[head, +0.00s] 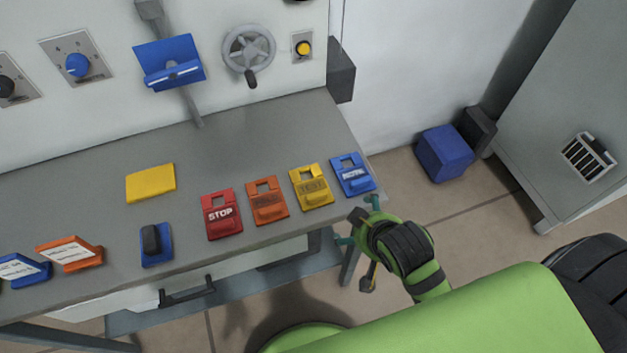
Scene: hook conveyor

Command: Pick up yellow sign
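A yellow sign (313,193) with dark lettering and a square hole near its top lies on the grey table, between an orange sign (268,207) and a blue sign (355,180). A plain flat yellow piece (150,184) lies farther left on the table. My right gripper (357,221) is just off the table's right front edge, below and right of the yellow sign and apart from it. Its teal fingertips are spread and nothing shows between them. My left gripper is not in view.
A red STOP sign (221,218) lies left of the orange one. A blue holder with a black piece (154,245), an orange card stand (75,254) and a blue one (22,269) line the front left. Behind are a handwheel (248,52) and a blue hanging tray (170,64).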

